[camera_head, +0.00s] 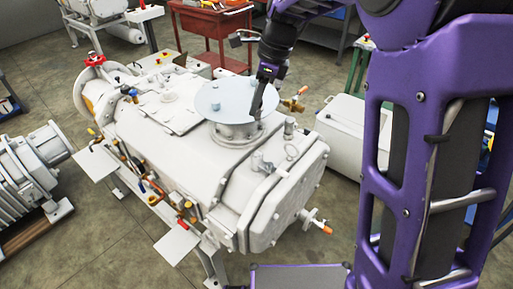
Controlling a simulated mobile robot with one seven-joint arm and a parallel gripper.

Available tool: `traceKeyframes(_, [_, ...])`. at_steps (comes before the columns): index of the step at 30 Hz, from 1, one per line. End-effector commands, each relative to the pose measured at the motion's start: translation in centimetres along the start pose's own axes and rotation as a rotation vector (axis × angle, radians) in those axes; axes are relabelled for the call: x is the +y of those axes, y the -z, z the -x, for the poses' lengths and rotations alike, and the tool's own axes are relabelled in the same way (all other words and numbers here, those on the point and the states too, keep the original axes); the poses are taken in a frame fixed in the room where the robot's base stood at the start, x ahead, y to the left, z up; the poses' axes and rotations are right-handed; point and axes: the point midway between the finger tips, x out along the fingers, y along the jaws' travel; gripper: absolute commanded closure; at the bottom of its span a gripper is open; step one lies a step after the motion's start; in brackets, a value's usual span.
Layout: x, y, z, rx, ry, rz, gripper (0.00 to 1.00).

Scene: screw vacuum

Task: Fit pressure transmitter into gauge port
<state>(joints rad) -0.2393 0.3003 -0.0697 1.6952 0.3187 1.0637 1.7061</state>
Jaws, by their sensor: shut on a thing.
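A large white screw vacuum pump (185,145) stands in the middle of the view. A round pale disc-shaped flange (222,98) sits on a short neck on its top. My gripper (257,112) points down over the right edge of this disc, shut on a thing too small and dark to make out. I cannot tell whether it touches the disc. No pressure transmitter can be picked out for sure. Small fittings stand on the pump's top, among them a grey upright one (289,128) and one nearer the front (258,162). I cannot tell which is the gauge port.
An orange-handled valve (293,104) is close to the right of my gripper. Another orange-tipped valve (316,222) sticks out from the pump's front end. A red cart (208,28) and a white box (352,135) stand behind. A grey motor-like machine (28,170) is at left.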

Motion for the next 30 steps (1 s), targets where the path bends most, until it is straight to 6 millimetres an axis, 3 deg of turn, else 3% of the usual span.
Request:
traceKeyframes(3, [0.2,1.0,-3.5,0.001,-0.005,-0.002,1.0])
traceKeyframes(9, [0.2,2.3,-8.0,0.001,-0.003,-0.003,1.0])
traceKeyframes(19, [0.3,3.1,-10.8,0.001,-0.001,-0.001,1.0])
traceKeyframes(25, [0.4,4.0,-13.8,0.001,-0.002,-0.001,1.0])
traceKeyframes(30, [0.3,4.0,-14.2,0.0,0.001,0.0,1.0])
